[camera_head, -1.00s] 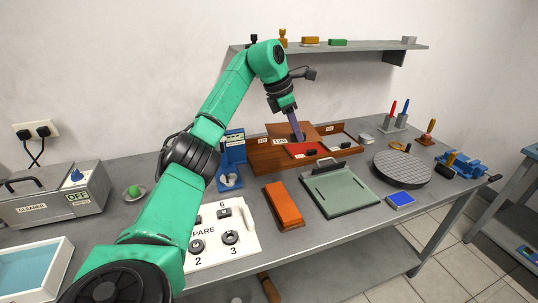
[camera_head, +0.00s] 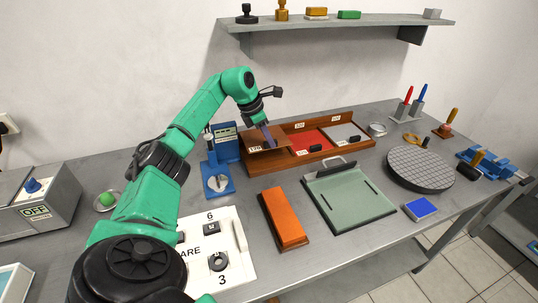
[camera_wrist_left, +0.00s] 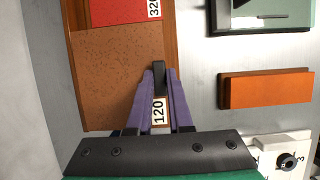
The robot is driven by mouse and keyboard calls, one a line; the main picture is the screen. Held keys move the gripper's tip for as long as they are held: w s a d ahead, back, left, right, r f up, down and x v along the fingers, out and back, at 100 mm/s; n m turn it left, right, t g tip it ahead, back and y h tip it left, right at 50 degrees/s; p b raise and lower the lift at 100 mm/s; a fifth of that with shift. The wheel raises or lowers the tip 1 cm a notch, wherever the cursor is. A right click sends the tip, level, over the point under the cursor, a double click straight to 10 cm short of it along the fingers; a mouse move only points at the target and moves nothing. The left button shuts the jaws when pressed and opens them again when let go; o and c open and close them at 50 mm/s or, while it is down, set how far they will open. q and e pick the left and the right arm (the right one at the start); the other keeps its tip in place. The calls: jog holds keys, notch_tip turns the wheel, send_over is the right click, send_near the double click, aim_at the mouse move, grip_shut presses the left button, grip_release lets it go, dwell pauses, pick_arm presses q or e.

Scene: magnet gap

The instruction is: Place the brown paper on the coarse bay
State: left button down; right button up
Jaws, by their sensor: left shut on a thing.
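The brown paper (camera_head: 262,137) is over the left bay of the wooden rack, the one labelled 120 (camera_head: 255,149). In the left wrist view the speckled brown paper (camera_wrist_left: 115,70) covers that bay beside the red one, with the 120 label (camera_wrist_left: 159,110) showing at its edge. My left gripper (camera_head: 268,142) points down at the paper. In the wrist view its purple fingers (camera_wrist_left: 160,82) are shut on the black tab at the paper's edge. I cannot tell whether the paper touches the bay floor. My right gripper is out of view.
The middle bay holds red paper (camera_head: 308,139) and the right bay grey paper (camera_head: 343,133), each with a black tab. In front lie an orange block (camera_head: 284,217), a green plate (camera_head: 348,197) and a white board (camera_head: 228,255). A blue gauge stand (camera_head: 227,143) stands left of the rack.

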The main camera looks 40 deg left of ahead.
aim_at(267, 148)
pick_arm(q)
notch_tip(267, 148, down, 2)
jog(key=shift+d+f, duration=0.15)
jog(key=shift+f, duration=0.1)
jog(key=f, duration=0.2)
jog(key=shift+s+d+f+p, duration=0.1)
jog(key=shift+s+f+p, duration=0.1)
jog(key=shift+f+p, duration=0.15)
jog(key=shift+w+f, duration=0.15)
jog(key=shift+f, duration=0.15)
jog(key=c, duration=0.8)
grip_release()
jog(key=shift+r, duration=0.1)
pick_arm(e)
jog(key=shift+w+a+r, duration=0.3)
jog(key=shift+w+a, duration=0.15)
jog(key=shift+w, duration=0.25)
